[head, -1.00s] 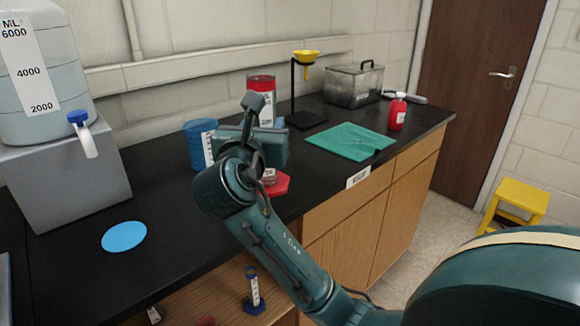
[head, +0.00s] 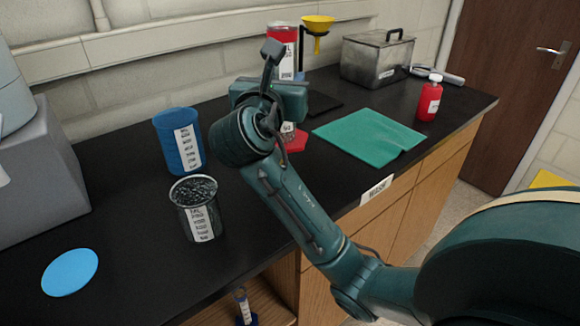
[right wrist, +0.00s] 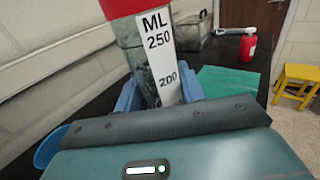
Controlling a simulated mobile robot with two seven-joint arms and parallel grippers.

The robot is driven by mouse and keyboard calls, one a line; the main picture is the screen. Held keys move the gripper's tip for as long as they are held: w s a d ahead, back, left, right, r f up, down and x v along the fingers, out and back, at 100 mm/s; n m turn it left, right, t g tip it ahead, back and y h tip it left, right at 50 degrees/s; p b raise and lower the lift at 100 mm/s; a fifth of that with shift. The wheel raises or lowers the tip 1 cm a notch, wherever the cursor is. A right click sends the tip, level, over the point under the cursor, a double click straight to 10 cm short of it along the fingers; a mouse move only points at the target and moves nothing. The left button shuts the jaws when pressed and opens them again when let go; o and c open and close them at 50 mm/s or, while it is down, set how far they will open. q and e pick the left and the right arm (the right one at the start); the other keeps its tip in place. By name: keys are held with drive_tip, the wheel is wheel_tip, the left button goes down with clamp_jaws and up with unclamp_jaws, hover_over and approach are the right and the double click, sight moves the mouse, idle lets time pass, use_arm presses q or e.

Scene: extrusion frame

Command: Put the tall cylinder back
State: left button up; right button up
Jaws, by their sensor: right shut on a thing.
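The tall cylinder (head: 284,56) is clear, with a red collar near its top, a white scale label and a red base (head: 297,139). My right gripper (head: 281,98) is shut on it and hides its middle in the head view. The right wrist view shows the cylinder (right wrist: 155,55) between the blue fingers, its label reading 250 and 200. It looks roughly upright over the black counter, left of the green cloth. I cannot tell whether its base touches the counter. My left gripper is not in view.
A blue beaker (head: 178,143) and a clear beaker (head: 198,210) stand left of my right arm. A yellow funnel (head: 318,24) on a stand and a metal box (head: 377,62) are behind.

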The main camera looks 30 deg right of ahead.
sight(281, 137)
drive_tip(key=f, duration=0.2)
drive_tip(key=f+b, duration=0.1)
drive_tip(key=f, duration=0.2)
drive_tip(key=shift+w+d+f, duration=0.1)
drive_tip(key=shift+d+f, duration=0.1)
drive_tip(key=shift+f, duration=0.6)
wheel_tip(281, 137, down, 3)
drive_tip(key=shift+f+b, duration=0.2)
drive_tip(key=shift+b, duration=0.3)
drive_tip(key=o, duration=1.3)
drive_tip(key=shift+f, duration=0.1)
